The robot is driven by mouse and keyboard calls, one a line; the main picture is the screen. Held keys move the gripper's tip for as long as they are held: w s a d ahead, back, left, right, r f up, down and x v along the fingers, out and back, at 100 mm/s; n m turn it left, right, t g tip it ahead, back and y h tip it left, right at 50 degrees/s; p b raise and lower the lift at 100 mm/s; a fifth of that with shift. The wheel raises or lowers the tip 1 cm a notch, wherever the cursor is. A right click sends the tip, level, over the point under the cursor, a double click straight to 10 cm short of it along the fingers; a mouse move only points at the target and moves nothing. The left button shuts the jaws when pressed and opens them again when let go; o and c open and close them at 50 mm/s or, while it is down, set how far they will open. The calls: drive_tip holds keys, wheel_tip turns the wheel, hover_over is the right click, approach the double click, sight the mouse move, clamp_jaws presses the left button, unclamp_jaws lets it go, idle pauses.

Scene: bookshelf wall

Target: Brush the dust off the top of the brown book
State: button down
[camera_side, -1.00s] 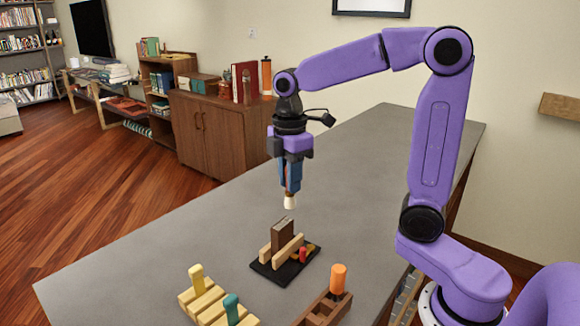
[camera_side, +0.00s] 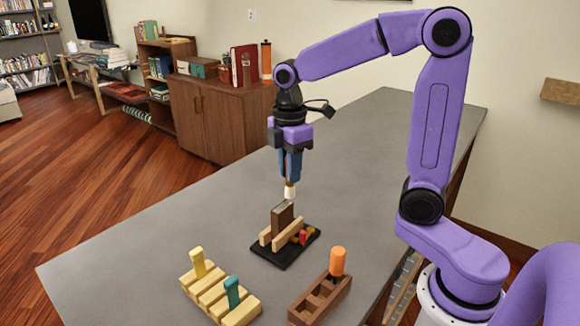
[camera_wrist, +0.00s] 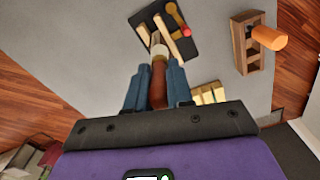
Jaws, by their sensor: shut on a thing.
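The brown book (camera_side: 282,218) stands upright between two light wooden bars on a black base (camera_side: 272,258). My gripper (camera_side: 290,172) has blue fingers and points down, shut on a brush. The brush's brown handle (camera_wrist: 158,85) shows between the fingers in the wrist view. Its pale bristles (camera_side: 290,192) are right at the book's top edge; I cannot tell whether they touch it. In the wrist view the bristles (camera_wrist: 159,48) largely cover the book. Dust on the book's top is too small to make out.
A red-tipped tool (camera_side: 302,236) lies on the black base. A pale slatted rack (camera_side: 212,290) with yellow and teal pegs stands front left. A brown wooden holder (camera_side: 318,298) with an orange-handled item (camera_side: 337,262) stands front right. The grey table (camera_side: 170,235) is clear to the left and behind.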

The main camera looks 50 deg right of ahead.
drive_tip(key=shift+f, duration=0.95)
drive_tip(key=shift+s+a+r, duration=0.1)
drive_tip(key=shift+a, duration=2.2)
drive_tip(key=shift+d, duration=2.25)
drive_tip(key=shift+w+a+f, duration=0.1)
drive_tip(key=shift+w+a, duration=0.05)
drive_tip(key=shift+a, duration=0.65)
drive_tip(key=shift+w+a+f, duration=0.1)
drive_tip(key=shift+w+a, duration=0.1)
drive_tip(key=shift+a, duration=0.55)
drive_tip(key=shift+w+a+f, duration=0.1)
drive_tip(key=shift+w+a, duration=0.05)
drive_tip(key=shift+a, duration=0.65)
drive_tip(key=shift+d+r, duration=0.15)
drive_tip(key=shift+d, duration=2.25)
drive_tip(key=shift+a, duration=2.35)
drive_tip(key=shift+s+d, duration=0.15)
drive_tip(key=shift+d, duration=2.15)
drive_tip(key=shift+s+a, duration=0.1)
drive_tip(key=shift+a, duration=2.2)
